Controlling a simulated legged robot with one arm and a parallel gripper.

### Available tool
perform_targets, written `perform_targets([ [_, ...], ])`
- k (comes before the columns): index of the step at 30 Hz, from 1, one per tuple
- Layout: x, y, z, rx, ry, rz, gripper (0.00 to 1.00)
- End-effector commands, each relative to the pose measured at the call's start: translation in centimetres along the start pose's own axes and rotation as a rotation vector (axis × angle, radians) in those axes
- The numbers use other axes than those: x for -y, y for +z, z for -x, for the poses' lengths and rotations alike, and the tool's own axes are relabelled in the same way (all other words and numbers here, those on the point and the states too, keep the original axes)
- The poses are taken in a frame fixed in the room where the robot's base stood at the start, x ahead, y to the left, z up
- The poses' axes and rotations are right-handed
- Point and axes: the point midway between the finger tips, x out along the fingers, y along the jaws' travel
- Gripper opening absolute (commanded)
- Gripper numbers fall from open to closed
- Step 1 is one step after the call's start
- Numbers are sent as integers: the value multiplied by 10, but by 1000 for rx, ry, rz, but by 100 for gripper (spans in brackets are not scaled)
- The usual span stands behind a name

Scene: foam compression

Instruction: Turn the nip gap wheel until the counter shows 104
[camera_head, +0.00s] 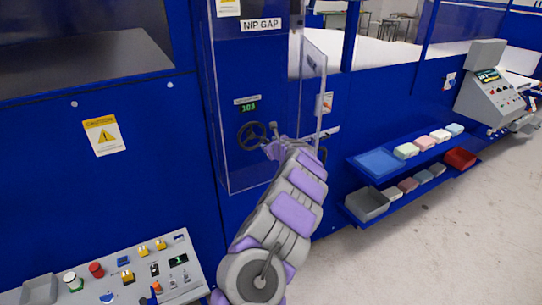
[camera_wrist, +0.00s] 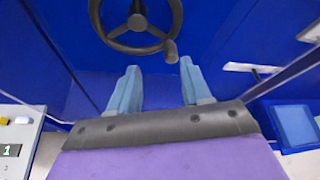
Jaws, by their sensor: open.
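The nip gap wheel (camera_head: 251,135) is a black handwheel on the blue panel, below a small green counter (camera_head: 248,107). The counter seems to read 103, but its last digit is small and hard to be sure of. The wheel (camera_wrist: 137,22) fills the top of the wrist view, and its handle knob (camera_wrist: 171,52) sits at its lower right. My gripper (camera_wrist: 159,68) is open, with its two fingers apart and nothing between them. The knob is just beyond the gap between the fingertips. In the head view my gripper (camera_head: 274,147) is just right of the wheel.
A clear guard (camera_head: 312,85) stands swung open right of the wheel, close to my arm. A control panel (camera_head: 110,280) with buttons is at lower left. Blue shelves (camera_head: 400,170) with foam blocks and trays are at right. The floor at lower right is clear.

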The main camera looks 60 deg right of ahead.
Motion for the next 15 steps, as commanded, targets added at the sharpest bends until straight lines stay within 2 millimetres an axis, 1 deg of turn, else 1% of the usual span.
perform_targets([
  [1,-4,2,4,4,4,-3,48],
  [4,-6,-2,12,0,2,-4,48],
  [10,-14,-3,27,3,4,-3,48],
  [15,-18,-6,42,0,0,-6,48],
])
